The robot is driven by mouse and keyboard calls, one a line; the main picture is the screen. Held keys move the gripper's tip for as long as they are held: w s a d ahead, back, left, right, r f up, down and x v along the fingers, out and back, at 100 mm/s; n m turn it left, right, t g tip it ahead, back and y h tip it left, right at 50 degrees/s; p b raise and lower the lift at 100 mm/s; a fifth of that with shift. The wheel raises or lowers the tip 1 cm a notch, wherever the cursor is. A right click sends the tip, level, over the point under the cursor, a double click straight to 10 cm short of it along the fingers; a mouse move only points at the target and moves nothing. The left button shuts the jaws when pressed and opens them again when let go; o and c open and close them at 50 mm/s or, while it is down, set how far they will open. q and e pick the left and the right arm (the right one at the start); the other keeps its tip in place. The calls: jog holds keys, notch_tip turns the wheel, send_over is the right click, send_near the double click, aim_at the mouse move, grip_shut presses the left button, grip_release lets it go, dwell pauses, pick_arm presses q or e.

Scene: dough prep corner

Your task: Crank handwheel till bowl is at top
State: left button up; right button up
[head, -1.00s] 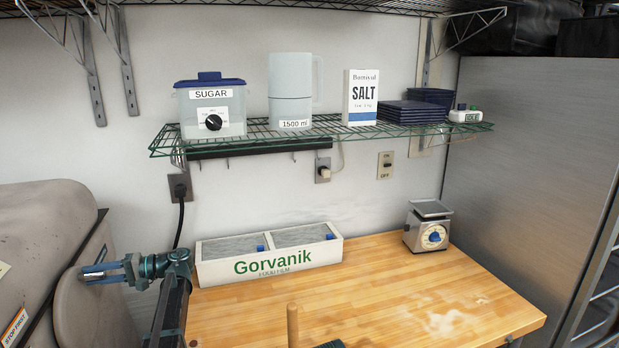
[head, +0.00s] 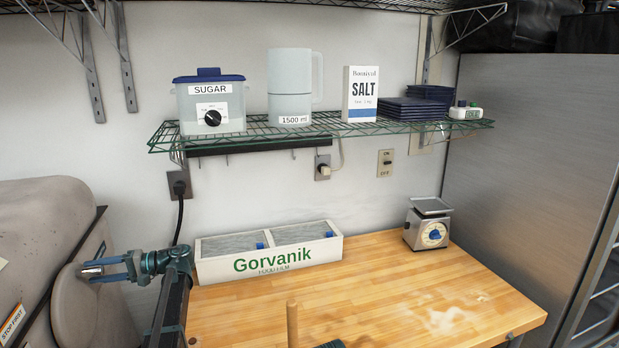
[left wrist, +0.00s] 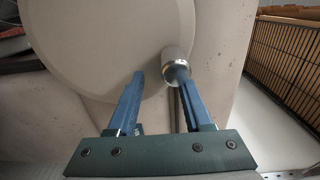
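The handwheel is a round beige disc (head: 78,312) on the side of the beige machine at the left edge; it also fills the top of the left wrist view (left wrist: 110,40). A short metal handle (left wrist: 177,60) sticks out near its rim. My left gripper (head: 92,270) is in front of the disc. In the left wrist view its two blue fingers (left wrist: 158,78) are apart, with the handle at the tip of the right finger, partly covered by it. I cannot tell whether they touch. The bowl is not visible. My right gripper is not clearly in view.
A wooden table (head: 400,285) holds a Gorvanik film box (head: 270,255) and a scale (head: 428,228). An upright wooden rod (head: 292,322) stands at the front. A green wire shelf (head: 340,128) hangs above. The middle of the table is clear.

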pick_arm(q)
jog(key=shift+o, duration=0.5)
jog(key=shift+a, duration=0.1)
jog(key=shift+w, duration=0.1)
jog(key=v, duration=0.7)
jog(key=shift+r, duration=0.1)
